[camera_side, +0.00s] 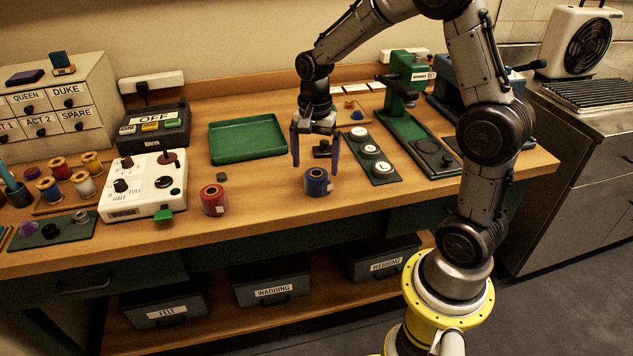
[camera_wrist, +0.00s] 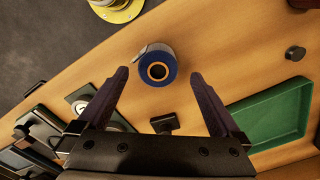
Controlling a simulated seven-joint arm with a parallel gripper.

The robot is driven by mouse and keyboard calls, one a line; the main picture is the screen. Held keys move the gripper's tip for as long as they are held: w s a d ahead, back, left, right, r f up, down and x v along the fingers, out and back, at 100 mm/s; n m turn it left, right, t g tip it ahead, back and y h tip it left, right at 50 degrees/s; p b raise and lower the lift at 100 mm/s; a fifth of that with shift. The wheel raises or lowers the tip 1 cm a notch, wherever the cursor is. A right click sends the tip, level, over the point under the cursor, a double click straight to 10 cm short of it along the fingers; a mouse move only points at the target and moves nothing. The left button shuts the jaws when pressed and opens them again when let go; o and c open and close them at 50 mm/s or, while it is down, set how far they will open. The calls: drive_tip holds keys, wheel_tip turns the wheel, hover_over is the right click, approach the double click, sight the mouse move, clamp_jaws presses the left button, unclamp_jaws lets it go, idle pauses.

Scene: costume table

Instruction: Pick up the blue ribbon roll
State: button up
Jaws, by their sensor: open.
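The blue ribbon roll (camera_side: 317,184) stands upright near the front edge of the wooden table. In the wrist view the blue roll (camera_wrist: 168,66) shows from above, with an orange-brown core and a pale tail on one side. My gripper (camera_side: 315,165) is open and points down, its two fingers apart above and just behind the roll. In the wrist view my gripper (camera_wrist: 158,75) has its fingertips on either side of the roll in the picture, with a gap to each. I see no contact.
A red ribbon roll (camera_side: 213,199) stands left of the blue one. A small dark block (camera_side: 322,150) lies behind the roll. A green tray (camera_side: 248,139) lies behind to the left, and a dark strip with round white pieces (camera_side: 371,152) to the right. A white control box (camera_side: 146,187) stands further left.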

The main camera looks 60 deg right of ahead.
sight(317, 174)
drive_tip(key=shift+s+d+f, duration=0.1)
drive_tip(key=shift+d+f, duration=0.05)
drive_tip(key=shift+f, duration=2.2)
drive_tip(key=c, duration=1.4)
